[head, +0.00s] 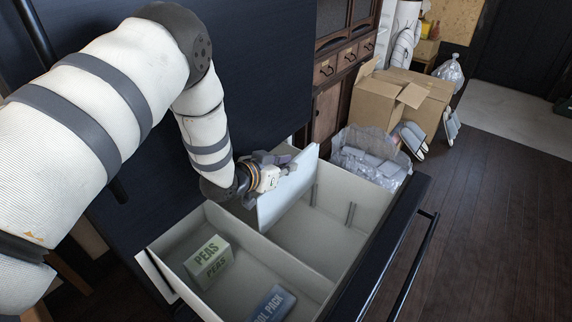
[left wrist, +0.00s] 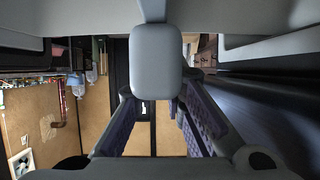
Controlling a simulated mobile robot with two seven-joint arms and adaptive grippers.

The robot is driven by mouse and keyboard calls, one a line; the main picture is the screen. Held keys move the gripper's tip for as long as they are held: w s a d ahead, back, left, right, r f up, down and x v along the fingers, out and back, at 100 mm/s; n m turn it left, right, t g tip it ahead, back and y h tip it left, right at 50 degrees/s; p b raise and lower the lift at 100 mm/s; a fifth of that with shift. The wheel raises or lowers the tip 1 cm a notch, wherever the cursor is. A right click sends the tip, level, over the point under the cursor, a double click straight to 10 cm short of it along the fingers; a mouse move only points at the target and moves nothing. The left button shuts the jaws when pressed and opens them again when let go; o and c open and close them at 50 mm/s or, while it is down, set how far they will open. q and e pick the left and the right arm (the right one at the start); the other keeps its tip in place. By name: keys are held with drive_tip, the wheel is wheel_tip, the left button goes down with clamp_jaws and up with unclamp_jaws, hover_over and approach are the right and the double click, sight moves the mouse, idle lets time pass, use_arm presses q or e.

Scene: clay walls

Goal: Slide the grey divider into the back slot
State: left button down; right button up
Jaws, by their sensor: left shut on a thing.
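The divider (head: 290,192), a flat pale grey panel, is in the head view above the far part of the open drawer (head: 362,262). My left gripper (head: 282,164) is shut on its upper edge at the left end. Its lower edge seems to reach into the drawer; I cannot tell whether it touches the floor or a slot. Thin upright slot ribs (head: 350,213) show on the drawer's right inner wall. The left wrist view shows the purple-padded fingers (left wrist: 160,120), but no clearly recognisable divider. My right gripper is not in view.
Cardboard boxes (head: 400,100) and slippers (head: 412,138) are farther back.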

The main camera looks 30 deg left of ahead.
sight(258, 210)
use_arm(q)
drive_tip(key=shift+p, duration=0.3)
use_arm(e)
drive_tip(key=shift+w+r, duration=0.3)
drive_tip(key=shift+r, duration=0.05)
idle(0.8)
use_arm(q)
drive_tip(key=shift+f, duration=0.35)
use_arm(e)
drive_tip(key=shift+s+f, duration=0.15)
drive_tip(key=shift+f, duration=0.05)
use_arm(q)
drive_tip(key=shift+f+b, duration=2.85)
drive_tip(key=shift+f, duration=2.9)
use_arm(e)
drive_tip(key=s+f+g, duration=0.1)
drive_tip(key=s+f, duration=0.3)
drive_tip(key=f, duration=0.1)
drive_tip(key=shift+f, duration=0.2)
use_arm(q)
drive_tip(key=c, duration=1.6)
unclamp_jaws()
drive_tip(key=shift+o, duration=0.2)
drive_tip(key=v, duration=1.2)
drive_tip(key=shift+s, duration=0.1)
